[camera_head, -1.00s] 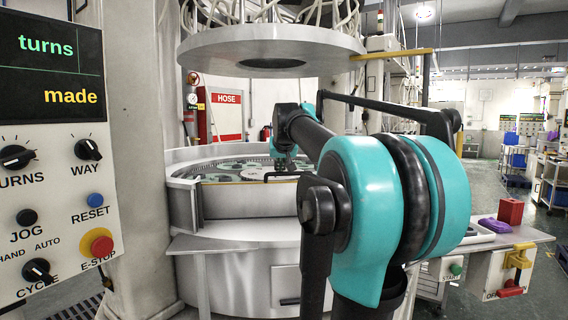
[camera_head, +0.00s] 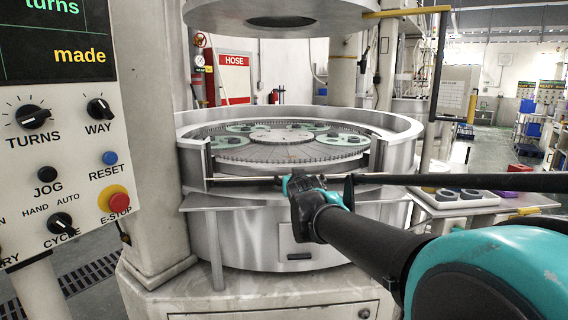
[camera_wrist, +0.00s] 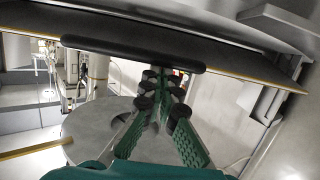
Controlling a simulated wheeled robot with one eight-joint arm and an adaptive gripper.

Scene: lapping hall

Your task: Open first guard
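The round lapping machine (camera_head: 240,225) has a pale ring wall with a front section whose thin yellowish edge (camera_head: 238,180) runs across the opening; I take this section to be the guard. In the wrist view a dark panel with a yellow edge (camera_wrist: 235,62) crosses the top, with a black bar handle (camera_wrist: 110,48) in front of it. My gripper (camera_head: 292,182) is at this edge in the head view. In the wrist view the green ribbed fingers of my gripper (camera_wrist: 162,80) look apart, with their tips just below the bar. I cannot tell whether they touch it.
A control panel (camera_head: 62,165) with knobs and an E-stop stands close at the left. The upper plate (camera_head: 282,18) hangs above the ring. A side table with a tray (camera_head: 470,200) is at the right. Gear and carriers (camera_head: 265,143) lie inside the ring.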

